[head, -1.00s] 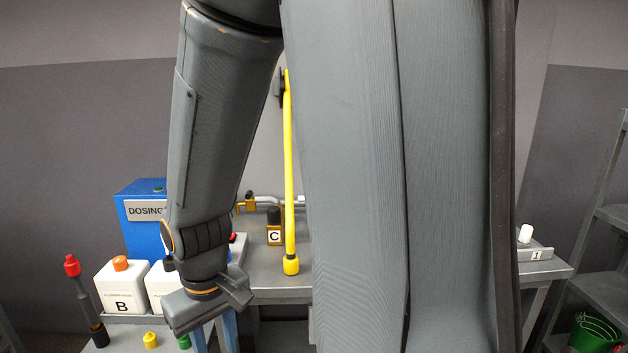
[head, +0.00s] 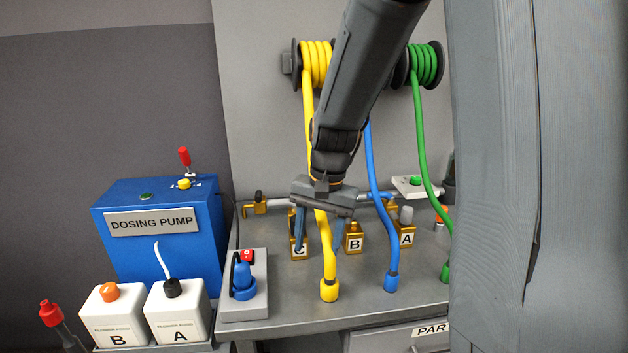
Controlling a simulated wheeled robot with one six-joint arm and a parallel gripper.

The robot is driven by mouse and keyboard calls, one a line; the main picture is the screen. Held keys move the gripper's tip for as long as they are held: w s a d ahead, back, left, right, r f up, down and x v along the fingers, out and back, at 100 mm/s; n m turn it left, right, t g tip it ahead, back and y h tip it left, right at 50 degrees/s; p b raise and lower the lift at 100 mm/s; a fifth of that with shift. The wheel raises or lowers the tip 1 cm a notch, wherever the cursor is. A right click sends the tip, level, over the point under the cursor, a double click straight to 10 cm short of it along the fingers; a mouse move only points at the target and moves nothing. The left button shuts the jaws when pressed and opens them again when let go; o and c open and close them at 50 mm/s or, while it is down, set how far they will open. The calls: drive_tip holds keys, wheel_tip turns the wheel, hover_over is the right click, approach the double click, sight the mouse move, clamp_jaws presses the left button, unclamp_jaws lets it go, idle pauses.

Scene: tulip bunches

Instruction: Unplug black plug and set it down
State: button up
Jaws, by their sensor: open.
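A grey socket box (head: 257,308) stands at the left front of the metal bench. A blue fitting (head: 243,279) sits in its top, with a black loop against it. I cannot clearly tell a separate black plug from this loop. A thin black cord runs down toward the box from beside the pump. My gripper (head: 320,245) points down over the bench, to the right of the box and apart from it. Its two fingers are spread with nothing seen held between them. The yellow hose passes close to them and the left finger partly covers the C block.
The blue dosing pump (head: 157,245) and white jugs B (head: 117,318) and A (head: 178,316) are left of the box. A red switch (head: 247,257) is behind the blue fitting. Yellow (head: 329,275), blue (head: 391,262) and green (head: 422,160) hoses hang over the bench right of the box.

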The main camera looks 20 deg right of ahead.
drive_tip(key=w+d+r+m+y+p, duration=0.1)
drive_tip(key=w+r+m+y, duration=0.15)
drive_tip(key=w+m, duration=0.3)
drive_tip(key=w+d+r+m+y+p, duration=0.1)
drive_tip(key=w+d+r+m, duration=0.2)
drive_tip(key=w, duration=0.4)
drive_tip(key=shift+m+g+h, duration=0.25)
drive_tip(key=shift+m+g, duration=0.05)
drive_tip(key=shift+m, duration=0.25)
drive_tip(key=shift+a+r+p+x, duration=0.15)
drive_tip(key=shift+p+x, duration=0.25)
drive_tip(key=shift+x, duration=0.95)
drive_tip(key=shift+a+p+x, duration=0.3)
drive_tip(key=shift+p+x, duration=0.15)
drive_tip(key=shift+x, duration=0.95)
drive_tip(key=shift+a+r+p+x, duration=0.15)
drive_tip(key=shift+p+x, duration=0.25)
drive_tip(key=shift+x, duration=0.95)
drive_tip(key=shift+w, duration=0.15)
drive_tip(key=c, duration=1.3)
